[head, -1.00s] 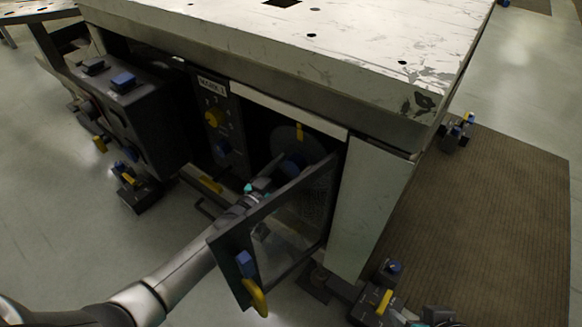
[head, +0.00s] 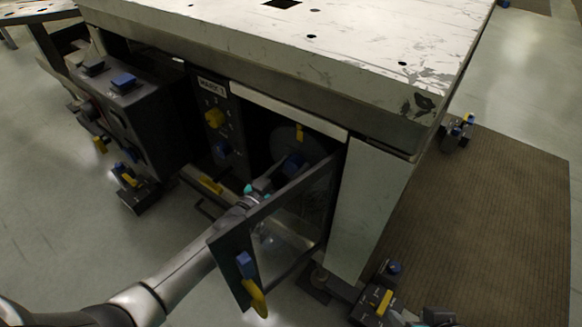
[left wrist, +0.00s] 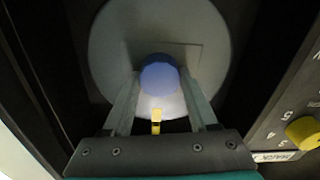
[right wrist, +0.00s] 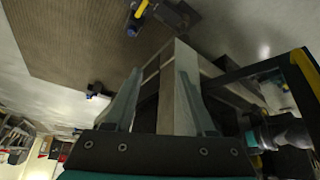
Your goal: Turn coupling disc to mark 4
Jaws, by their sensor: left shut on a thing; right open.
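The pale grey coupling disc (head: 285,138) sits inside the open bay under the table. It fills the upper middle of the left wrist view (left wrist: 110,50). At its centre is a round blue knob (left wrist: 159,75), and a yellow mark (left wrist: 156,118) lies just below the knob in that view. My left gripper (left wrist: 160,85) is shut on the blue knob, one finger on each side. In the head view the open door partly hides the gripper.
The open door (head: 233,262) with a clear pane stands close beside my left arm. A dark box (head: 130,110) stands further left. A brown mat (head: 490,220) lies right.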

